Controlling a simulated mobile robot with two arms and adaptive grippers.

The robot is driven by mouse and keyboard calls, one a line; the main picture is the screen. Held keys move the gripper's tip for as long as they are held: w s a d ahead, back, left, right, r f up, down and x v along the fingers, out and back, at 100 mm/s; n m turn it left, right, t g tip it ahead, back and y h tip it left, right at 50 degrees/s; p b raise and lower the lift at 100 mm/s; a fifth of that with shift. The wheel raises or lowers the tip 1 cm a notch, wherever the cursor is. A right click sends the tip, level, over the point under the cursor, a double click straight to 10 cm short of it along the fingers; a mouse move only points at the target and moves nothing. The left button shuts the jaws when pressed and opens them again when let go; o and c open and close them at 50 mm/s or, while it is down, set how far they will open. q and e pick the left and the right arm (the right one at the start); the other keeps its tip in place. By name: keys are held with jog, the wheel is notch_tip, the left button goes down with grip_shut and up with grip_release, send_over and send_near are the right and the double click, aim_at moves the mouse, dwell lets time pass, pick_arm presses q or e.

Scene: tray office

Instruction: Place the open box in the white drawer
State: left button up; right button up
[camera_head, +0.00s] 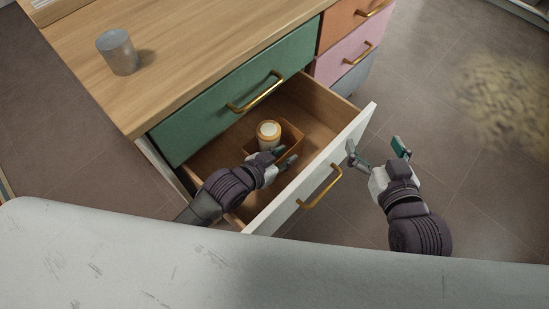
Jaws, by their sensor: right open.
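The white drawer (288,204) is pulled out below a green drawer front, with its wooden interior showing. A small brown open box (292,137) is inside it, and a jar or cup with a pale top (268,132) stands in the box. My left gripper (281,157) reaches into the drawer at the near side of the box. Its fingers are close to the box wall, but whether they grip it cannot be made out. The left hand hides part of the box. My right gripper (378,152) is open and empty, just outside the right part of the drawer front.
A grey metal cup (117,53) stands on the wooden desktop (200,45). The green drawer (230,98) above is shut. Orange (343,24) and pink (343,52) drawers at the right are shut. The white drawer's gold handle (320,188) sticks out.

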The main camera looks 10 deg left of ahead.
pick_arm(q)
jog(key=p+v, duration=0.1)
jog(key=v, duration=0.5)
jog(key=shift+p, duration=0.4)
pick_arm(e)
jog(key=s+d+f+g+h, duration=0.1)
jog(key=s+d+f+g, duration=0.1)
jog(key=s+f+g, duration=0.3)
notch_tip(320, 180, down, 2)
jog(key=shift+s+d+f+g+h, duration=0.1)
jog(key=shift+s+d+g+h, duration=0.25)
jog(key=shift+s, duration=0.35)
